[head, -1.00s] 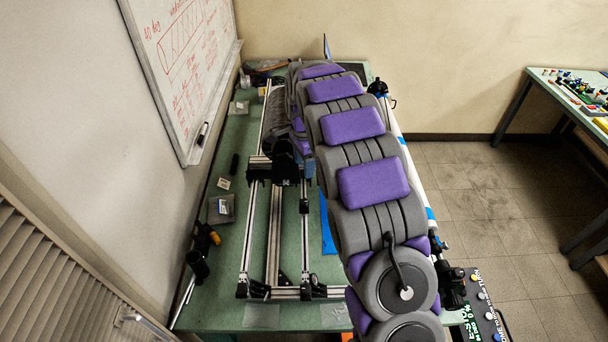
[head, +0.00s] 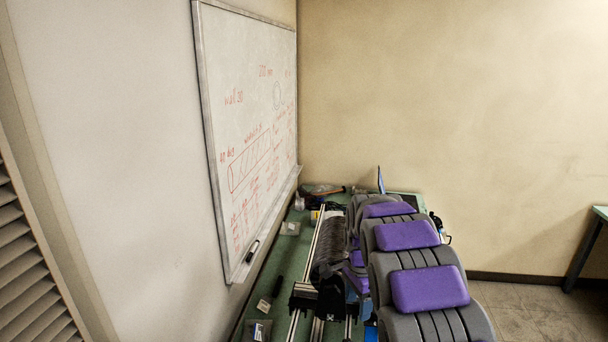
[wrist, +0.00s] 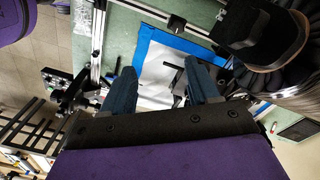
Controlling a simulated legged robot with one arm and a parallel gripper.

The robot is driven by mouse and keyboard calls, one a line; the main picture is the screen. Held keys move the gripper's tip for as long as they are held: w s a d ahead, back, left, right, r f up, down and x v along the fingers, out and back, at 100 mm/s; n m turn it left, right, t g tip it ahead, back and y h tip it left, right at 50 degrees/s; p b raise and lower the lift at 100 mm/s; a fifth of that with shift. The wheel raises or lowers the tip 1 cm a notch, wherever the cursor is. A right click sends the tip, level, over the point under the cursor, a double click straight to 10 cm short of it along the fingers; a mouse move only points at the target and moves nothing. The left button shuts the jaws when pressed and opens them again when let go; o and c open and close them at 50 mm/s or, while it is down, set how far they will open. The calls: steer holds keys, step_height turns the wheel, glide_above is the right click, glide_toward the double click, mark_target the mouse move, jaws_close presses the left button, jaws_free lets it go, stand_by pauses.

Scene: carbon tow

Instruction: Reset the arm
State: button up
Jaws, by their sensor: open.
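My gripper (wrist: 164,88) shows in the wrist view with its two blue-grey fingers apart and nothing between them. It hangs above the green bench, over a blue-edged sheet (wrist: 150,48) with white and dark shapes on it. In the head view my grey and purple arm reaches away over the bench, and its far end hides the gripper. A dark ribbed cylinder (head: 331,250) lies just left of the arm in the head view. A dark cylindrical part (wrist: 298,62) is also close on the right in the wrist view.
The green bench (head: 268,270) carries metal rails (head: 322,245) and small packets (head: 290,228). A whiteboard (head: 255,120) hangs on the left wall close to the bench. Floor (head: 520,305) is open to the right, with another table (head: 600,212) at the far right.

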steer(key=s+f+n+g+b, duration=0.1)
steer(key=s+n+b, duration=0.5)
steer(key=s, duration=3.6)
steer(key=n, duration=0.8)
steer(key=shift+s+a+f+g, duration=0.25)
steer(key=shift+a+g, duration=0.05)
steer(key=shift+a, duration=0.1)
